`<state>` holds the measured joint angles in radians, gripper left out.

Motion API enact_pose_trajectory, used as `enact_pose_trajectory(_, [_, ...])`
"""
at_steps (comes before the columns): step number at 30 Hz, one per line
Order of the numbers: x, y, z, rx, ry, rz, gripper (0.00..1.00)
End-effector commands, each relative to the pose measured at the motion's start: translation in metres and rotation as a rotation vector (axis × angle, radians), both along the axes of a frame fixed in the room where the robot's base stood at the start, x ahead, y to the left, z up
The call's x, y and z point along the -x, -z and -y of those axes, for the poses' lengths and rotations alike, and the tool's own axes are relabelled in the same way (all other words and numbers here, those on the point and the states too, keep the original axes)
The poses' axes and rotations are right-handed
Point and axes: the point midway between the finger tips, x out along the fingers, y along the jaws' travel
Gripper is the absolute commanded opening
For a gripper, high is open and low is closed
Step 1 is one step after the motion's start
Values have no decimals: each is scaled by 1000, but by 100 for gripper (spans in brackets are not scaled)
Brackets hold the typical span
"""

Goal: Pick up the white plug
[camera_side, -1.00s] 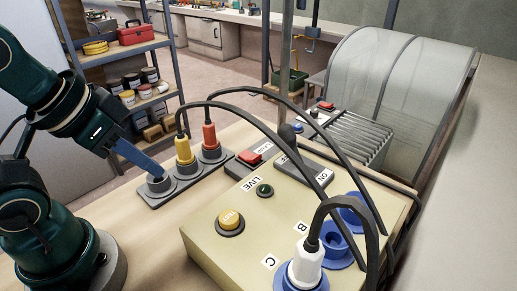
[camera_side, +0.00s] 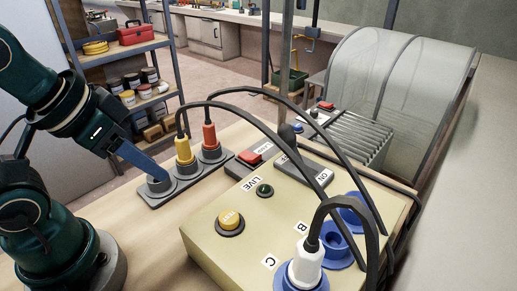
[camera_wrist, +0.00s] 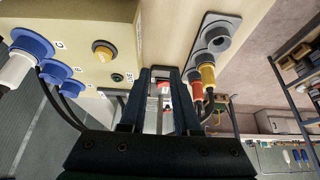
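The white plug (camera_side: 306,264) sits upright in a blue socket by the label C, at the front of the beige panel box. A thick black cable arches from its top. In the wrist view the white plug (camera_wrist: 16,68) is at the far left, partly cut off by the edge. My gripper (camera_side: 158,174) is at the left in the side view, by the empty end of the grey holder, well away from the white plug. In the wrist view the fingers of my gripper (camera_wrist: 159,72) are apart with nothing between them.
The grey holder (camera_side: 152,200) carries a yellow plug (camera_side: 184,150) and a red plug (camera_side: 210,136), with black cables arching over the beige box (camera_side: 205,240). Blue socket B (camera_side: 337,238) and another blue socket (camera_side: 352,205) are beside the white plug. A yellow TEST button (camera_side: 230,220) sticks up.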

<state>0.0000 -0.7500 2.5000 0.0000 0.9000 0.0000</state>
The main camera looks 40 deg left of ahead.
Motion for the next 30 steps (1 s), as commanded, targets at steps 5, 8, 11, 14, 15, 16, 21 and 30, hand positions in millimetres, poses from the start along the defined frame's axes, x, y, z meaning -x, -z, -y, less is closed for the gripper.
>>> enact_pose_trajectory(5, [0,0,0,0,0,0,70])
enact_pose_trajectory(8, [0,0,0,0,0,0,70])
enact_pose_trajectory(11, [0,0,0,-1,2,0,70])
enact_pose_trajectory(14, [3,-2,0,-16,34,-15,70])
enact_pose_trajectory(15, [0,-9,1,-22,48,-4,70])
enact_pose_trajectory(16, [-2,-15,1,-28,61,-1,70])
enact_pose_trajectory(21, [-24,-51,18,-61,228,-23,70])
enact_pose_trajectory(30, [-66,-85,91,-114,639,-115,70])
